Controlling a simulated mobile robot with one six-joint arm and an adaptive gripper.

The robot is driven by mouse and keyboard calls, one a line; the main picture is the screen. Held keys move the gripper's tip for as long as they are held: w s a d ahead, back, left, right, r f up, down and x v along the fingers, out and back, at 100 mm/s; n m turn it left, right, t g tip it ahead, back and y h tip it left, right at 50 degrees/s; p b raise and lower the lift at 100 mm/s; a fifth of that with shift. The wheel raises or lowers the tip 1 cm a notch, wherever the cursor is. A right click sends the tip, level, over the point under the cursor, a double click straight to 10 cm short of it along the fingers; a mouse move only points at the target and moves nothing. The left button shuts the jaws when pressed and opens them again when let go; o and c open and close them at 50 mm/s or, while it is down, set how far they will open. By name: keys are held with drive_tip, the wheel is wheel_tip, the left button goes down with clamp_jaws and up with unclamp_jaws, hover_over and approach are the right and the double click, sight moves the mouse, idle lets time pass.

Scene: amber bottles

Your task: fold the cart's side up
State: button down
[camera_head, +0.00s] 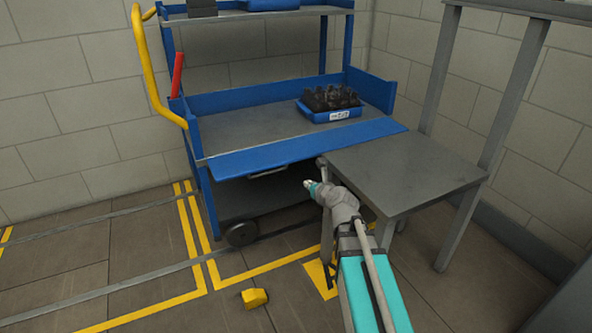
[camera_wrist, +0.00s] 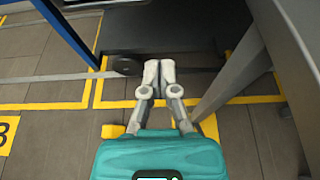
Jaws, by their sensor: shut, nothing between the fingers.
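The blue cart (camera_head: 198,148) stands against the wall, with a grey middle deck. Its long front side (camera_head: 300,149) is folded down and sticks outward from the deck's front edge. A small handle (camera_head: 268,171) shows under the side's front edge. My gripper (camera_head: 310,186) is low in front of the cart, below the folded side and beside the grey table, apart from both. In the wrist view its fingertips (camera_wrist: 158,72) are together and empty, in front of the dark lower shelf (camera_wrist: 160,32). The folded side is not clearly visible in the wrist view.
A blue crate of dark bottles (camera_head: 332,104) stands on the deck behind the folded side. The grey table (camera_head: 405,172) is close on the right, its leg (camera_wrist: 225,75) near my gripper. A yellow block (camera_head: 254,297) lies on the floor. The floor at front left is mostly clear.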

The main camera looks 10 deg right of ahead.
drive_tip(key=b+x, duration=0.4)
drive_tip(key=x, duration=0.6)
drive_tip(key=shift+r+p, duration=1.95)
drive_tip(key=shift+p, duration=0.4)
drive_tip(key=shift+r, duration=0.1)
drive_tip(key=shift+r+p, duration=0.35)
drive_tip(key=shift+p, duration=0.15)
